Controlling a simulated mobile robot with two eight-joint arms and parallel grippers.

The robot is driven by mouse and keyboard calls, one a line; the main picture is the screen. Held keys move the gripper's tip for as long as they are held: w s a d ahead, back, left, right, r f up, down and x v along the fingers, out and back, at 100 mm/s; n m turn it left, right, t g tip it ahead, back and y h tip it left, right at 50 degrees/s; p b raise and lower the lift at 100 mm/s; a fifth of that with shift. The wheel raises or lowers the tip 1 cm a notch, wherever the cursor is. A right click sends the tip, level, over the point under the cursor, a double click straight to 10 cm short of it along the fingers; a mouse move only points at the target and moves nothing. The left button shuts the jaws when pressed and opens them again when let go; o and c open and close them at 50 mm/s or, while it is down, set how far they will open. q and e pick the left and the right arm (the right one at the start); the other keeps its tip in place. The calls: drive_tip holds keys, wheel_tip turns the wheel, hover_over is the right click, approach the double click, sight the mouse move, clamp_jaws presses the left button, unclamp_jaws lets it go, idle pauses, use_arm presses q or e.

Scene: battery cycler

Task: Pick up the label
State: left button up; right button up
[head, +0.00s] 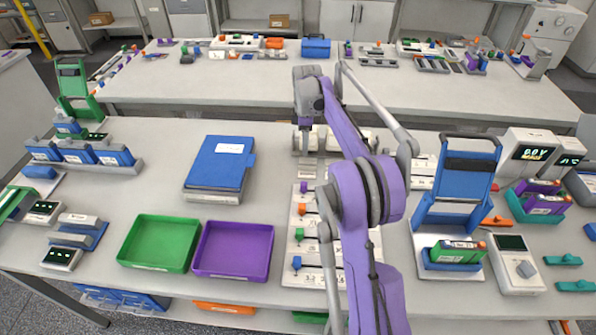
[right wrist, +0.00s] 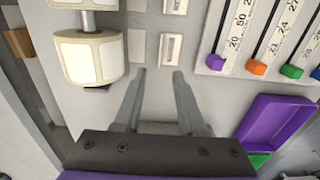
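Several small pale labels lie on a light plate in the right wrist view; one label (right wrist: 171,51) is just beyond my right fingertips and another label (right wrist: 137,45) is to its left. A label roll (right wrist: 90,58) with white labels on cream backing sits left of them. My right gripper (right wrist: 159,73) is open, its two grey fingers apart with nothing between them. Whether the fingertips touch the plate I cannot tell. In the head view my purple right arm reaches to the label area (head: 308,168) and partly hides it. My left gripper is not in view.
A white board (head: 301,240) with coloured sliders is near the arm, in front of the label area. A purple tray (head: 239,272), a green tray (head: 158,266) and a blue binder (head: 221,160) lie left. A blue stand (head: 468,165) is at right.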

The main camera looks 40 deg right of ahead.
sight(307, 172)
drive_tip(key=f, duration=0.8)
drive_tip(key=shift+s+d+f, duration=0.25)
drive_tip(key=shift+d+f, duration=0.05)
drive_tip(key=shift+d, duration=0.05)
clamp_jaws()
